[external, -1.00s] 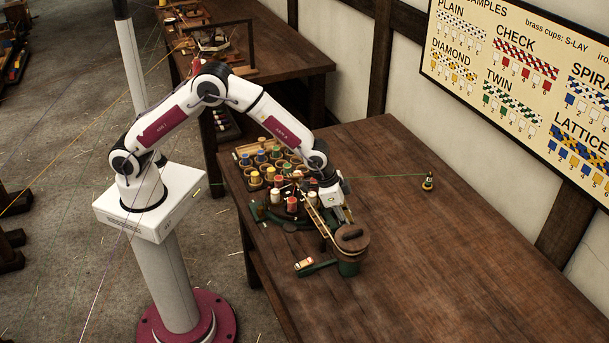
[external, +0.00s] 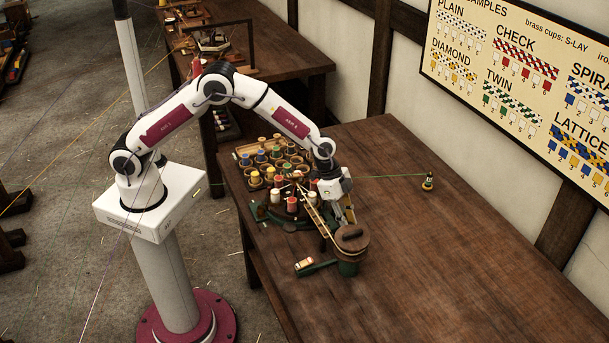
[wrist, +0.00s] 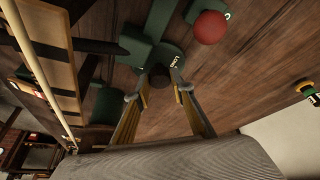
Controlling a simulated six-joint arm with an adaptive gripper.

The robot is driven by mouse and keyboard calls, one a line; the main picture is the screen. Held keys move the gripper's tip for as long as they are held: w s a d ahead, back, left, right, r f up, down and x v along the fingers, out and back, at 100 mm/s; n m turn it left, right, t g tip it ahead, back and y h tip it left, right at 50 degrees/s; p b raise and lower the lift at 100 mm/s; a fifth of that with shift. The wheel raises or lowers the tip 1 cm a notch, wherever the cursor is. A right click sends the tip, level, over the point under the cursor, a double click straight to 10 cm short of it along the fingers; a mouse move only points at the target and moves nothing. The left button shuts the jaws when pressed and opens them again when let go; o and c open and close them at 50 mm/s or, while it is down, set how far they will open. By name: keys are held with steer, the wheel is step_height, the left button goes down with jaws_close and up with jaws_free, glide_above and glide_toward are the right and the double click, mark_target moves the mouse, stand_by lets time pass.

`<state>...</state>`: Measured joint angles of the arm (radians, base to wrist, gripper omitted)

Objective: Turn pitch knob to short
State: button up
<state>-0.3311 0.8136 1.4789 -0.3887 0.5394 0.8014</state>
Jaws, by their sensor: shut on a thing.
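In the wrist view, a small dark knob (wrist: 160,79) sits on a green rounded plate (wrist: 152,57). A small white label (wrist: 176,62) is on the plate beside the knob, too small to read surely. My gripper (wrist: 161,84) has its fingers on both sides of the knob and is shut on it. In the external view, my gripper (external: 347,213) reaches down just behind the round wooden-topped drum (external: 351,238). The knob is hidden there by the drum and gripper. The setting of the knob cannot be told.
A red ball (wrist: 210,27) stands close to the knob. A wooden rail (external: 318,214) runs beside my gripper. Spools in cups (external: 270,165) crowd the left. A small spool (external: 428,182) with a green cord stands right. The table's right side (external: 470,260) is clear.

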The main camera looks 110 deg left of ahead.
steer(key=shift+a+m+h, duration=0.1)
steer(key=shift+m+h, duration=0.2)
steer(key=shift+m, duration=0.5)
steer(key=o, duration=1.1)
steer(key=shift+r, duration=0.15)
steer(key=v, duration=1.1)
steer(key=shift+r, duration=0.4)
steer(key=shift+s+n, duration=0.15)
steer(key=shift+n, duration=0.15)
